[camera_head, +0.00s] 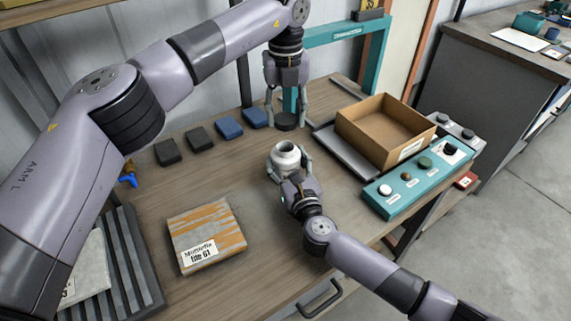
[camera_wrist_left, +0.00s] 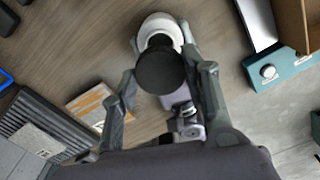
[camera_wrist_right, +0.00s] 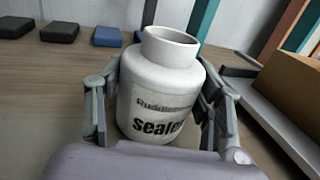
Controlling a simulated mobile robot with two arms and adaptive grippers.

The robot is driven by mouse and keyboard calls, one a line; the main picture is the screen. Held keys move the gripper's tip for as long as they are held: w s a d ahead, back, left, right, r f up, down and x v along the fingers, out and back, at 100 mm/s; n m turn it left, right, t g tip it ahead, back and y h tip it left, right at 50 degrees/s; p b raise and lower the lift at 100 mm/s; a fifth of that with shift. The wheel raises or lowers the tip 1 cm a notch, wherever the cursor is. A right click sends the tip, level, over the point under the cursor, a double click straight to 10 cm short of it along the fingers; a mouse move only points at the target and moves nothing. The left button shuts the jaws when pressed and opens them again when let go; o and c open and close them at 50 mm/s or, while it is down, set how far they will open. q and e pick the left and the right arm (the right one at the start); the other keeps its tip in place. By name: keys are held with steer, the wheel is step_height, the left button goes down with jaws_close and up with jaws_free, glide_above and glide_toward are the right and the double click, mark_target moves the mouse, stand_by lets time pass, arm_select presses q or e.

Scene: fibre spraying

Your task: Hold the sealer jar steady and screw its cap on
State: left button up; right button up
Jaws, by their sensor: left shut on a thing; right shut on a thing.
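The white sealer jar (camera_head: 288,160) stands on the wooden workbench, upright, with its mouth open. In the right wrist view the jar (camera_wrist_right: 160,100) shows its "sealer" label and bare neck. My right gripper (camera_head: 289,170) is shut around the jar's body, one finger on each side. The round black cap (camera_head: 286,122) is in my left gripper (camera_head: 286,112), shut on it from above. In the left wrist view the cap (camera_wrist_left: 160,70) hangs nearer the camera than the jar (camera_wrist_left: 160,28) and covers part of it. Cap and jar are apart.
An open cardboard box (camera_head: 386,130) stands right of the jar, behind a teal button panel (camera_head: 415,181). Dark and blue blocks (camera_head: 229,128) line the bench's back. A labelled striped board (camera_head: 206,235) lies at front left. The bench around the jar's left is clear.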

steer(key=c, duration=0.6)
arm_select(q)
glide_above(285, 147)
steer(key=shift+f, duration=2.5)
steer(key=shift+f, duration=0.9)
steer(key=shift+f, duration=0.5)
